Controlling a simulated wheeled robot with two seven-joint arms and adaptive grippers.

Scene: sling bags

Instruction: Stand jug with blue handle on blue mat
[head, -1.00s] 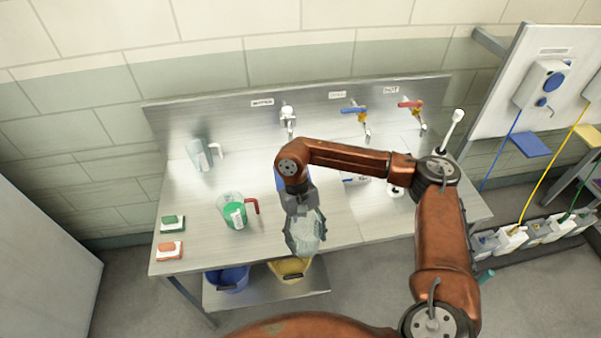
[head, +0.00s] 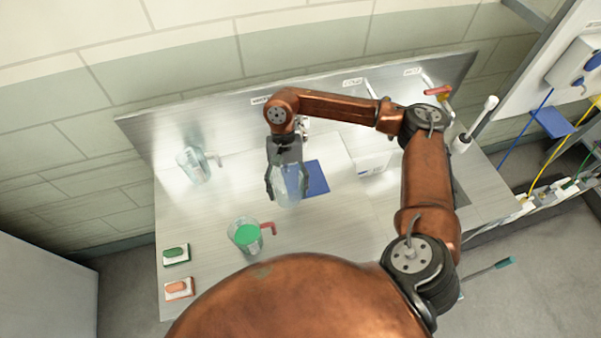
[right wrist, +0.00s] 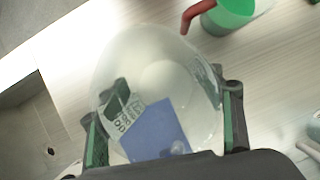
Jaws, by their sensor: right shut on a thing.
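My right gripper (head: 287,192) is shut on a clear jug (head: 291,183) and holds it over the steel worktop, close to the left side of the blue mat (head: 317,179). In the right wrist view the jug (right wrist: 150,68) sits between the two fingers, and the blue mat (right wrist: 155,132) shows through it. A printed label shows on or through the jug. I cannot make out the jug's handle or its colour. I cannot tell how far the jug is above the worktop. My left gripper is not in view.
A clear jug with a pale handle (head: 195,166) stands at the back left. A jug with a red handle and green inside (head: 245,236) stands nearer the front. Green (head: 176,254) and orange (head: 179,288) sponges lie at the left edge.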

